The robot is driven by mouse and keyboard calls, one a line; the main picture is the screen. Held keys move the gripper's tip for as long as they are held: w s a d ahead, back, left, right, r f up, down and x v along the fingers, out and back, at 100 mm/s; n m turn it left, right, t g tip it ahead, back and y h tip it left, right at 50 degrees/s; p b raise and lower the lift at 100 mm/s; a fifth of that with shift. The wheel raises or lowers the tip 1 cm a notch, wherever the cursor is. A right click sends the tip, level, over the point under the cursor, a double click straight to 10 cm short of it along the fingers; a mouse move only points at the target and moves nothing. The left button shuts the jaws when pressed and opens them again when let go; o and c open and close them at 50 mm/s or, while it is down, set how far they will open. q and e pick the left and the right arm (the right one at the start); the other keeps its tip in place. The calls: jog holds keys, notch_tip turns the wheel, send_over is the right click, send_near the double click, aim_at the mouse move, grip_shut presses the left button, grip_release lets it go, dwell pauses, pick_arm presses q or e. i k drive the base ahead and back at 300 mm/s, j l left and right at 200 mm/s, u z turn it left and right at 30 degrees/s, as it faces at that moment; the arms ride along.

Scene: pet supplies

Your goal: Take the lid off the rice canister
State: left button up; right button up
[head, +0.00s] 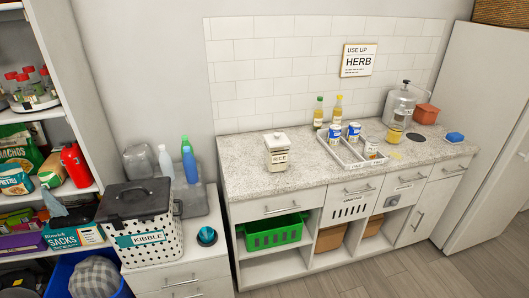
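The rice canister (277,157) is a small cream container with a "RICE" label. It stands upright on the left part of the speckled counter (243,178), near the front edge. Its pale lid (275,138) with a small knob sits on top of it. Neither of my grippers shows in the head view.
A divided tray (340,159) with several cans stands right of the canister, and two bottles (319,112) stand behind it. A glass dispenser (399,106) is further right. A dotted "KIBBLE" bin (158,237) stands lower left. The counter around the canister is clear.

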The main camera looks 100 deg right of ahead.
aim_at(278, 139)
jog(key=z, duration=3.5)
jog(key=i, duration=0.05)
